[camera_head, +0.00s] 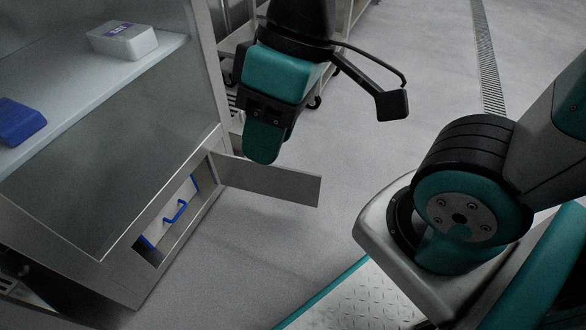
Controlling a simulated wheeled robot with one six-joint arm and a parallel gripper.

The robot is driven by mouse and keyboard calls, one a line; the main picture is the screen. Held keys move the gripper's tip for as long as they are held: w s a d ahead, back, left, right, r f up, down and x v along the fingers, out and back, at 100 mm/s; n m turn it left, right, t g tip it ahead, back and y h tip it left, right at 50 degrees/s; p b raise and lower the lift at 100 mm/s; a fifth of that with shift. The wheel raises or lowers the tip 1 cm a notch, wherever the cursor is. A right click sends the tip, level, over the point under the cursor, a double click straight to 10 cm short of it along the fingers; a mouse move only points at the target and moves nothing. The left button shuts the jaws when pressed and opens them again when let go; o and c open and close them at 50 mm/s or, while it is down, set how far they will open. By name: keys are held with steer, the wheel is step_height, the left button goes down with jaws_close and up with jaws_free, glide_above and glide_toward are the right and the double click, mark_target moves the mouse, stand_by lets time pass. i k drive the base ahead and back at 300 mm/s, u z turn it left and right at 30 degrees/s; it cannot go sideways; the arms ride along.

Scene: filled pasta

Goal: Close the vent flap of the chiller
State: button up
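The chiller (205,75) is a tall pale metal cabinet on the left. Its vent flap (268,181), a flat grey metal panel, stands open near the bottom and sticks out to the right over the floor. Behind it is a low opening with a white panel and a blue handle (176,211) inside. My gripper (262,158) points down, just above the flap in the picture; how far apart they are in depth I cannot tell. One teal finger shows and the other is hidden, so whether it is open or shut is unclear.
A white labelled tub (122,40) and a blue item (18,122) sit on the chiller's shelf (90,85). A wheeled metal rack (345,20) stands behind my gripper. A floor drain (486,60) runs at the back right.

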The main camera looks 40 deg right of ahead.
mark_target(295, 186)
steer(key=z, duration=1.7)
steer(key=i, duration=3)
steer(key=u, duration=4.2)
